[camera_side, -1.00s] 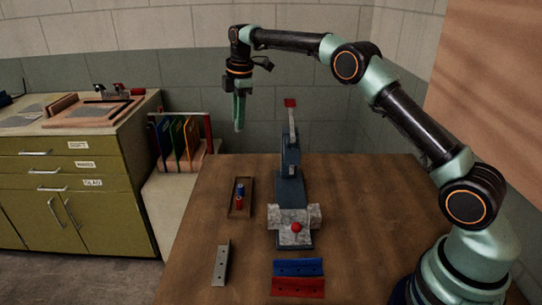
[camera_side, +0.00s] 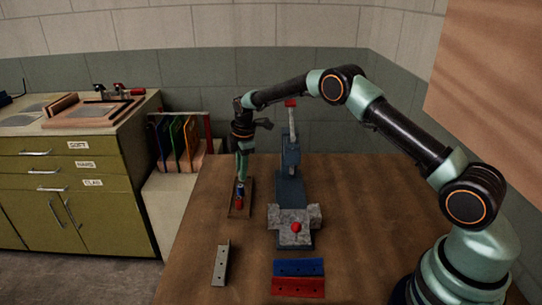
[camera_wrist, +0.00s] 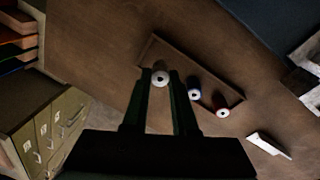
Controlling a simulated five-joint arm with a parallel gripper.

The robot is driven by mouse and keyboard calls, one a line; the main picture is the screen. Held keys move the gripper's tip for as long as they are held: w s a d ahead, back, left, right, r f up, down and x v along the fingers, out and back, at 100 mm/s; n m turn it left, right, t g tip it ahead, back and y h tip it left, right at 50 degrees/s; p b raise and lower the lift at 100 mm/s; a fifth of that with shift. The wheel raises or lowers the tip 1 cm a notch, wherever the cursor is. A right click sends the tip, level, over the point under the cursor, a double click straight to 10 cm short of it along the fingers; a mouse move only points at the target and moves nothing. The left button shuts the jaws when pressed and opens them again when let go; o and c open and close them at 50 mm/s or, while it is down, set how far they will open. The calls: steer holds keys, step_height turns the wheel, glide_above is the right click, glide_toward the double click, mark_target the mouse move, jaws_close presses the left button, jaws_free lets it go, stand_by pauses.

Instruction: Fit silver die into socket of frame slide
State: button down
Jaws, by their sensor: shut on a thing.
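My gripper (camera_side: 242,178) is lowered at the far end of a small brown tray (camera_side: 233,211). In the wrist view, my gripper (camera_wrist: 160,80) has its fingers on either side of the silver die (camera_wrist: 160,77), shut on it. The die appears to be still at the tray; its lower part is hidden, and I cannot make it out in the side view. The dark blue press (camera_side: 289,187) carries a mottled grey block with a red knob (camera_side: 296,227). I cannot make out the socket.
A grey drilled strip (camera_side: 221,263) lies at the front left of the table. Blue (camera_side: 298,267) and red (camera_side: 298,287) drilled strips lie at the front. The press stands just right of the tray. A rack of coloured panels (camera_side: 180,144) and a green cabinet (camera_side: 70,190) are at left.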

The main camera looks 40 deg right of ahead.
steer(key=shift+f, duration=0.45)
steer(key=shift+f, duration=0.15)
steer(key=c, duration=0.7)
jaws_free()
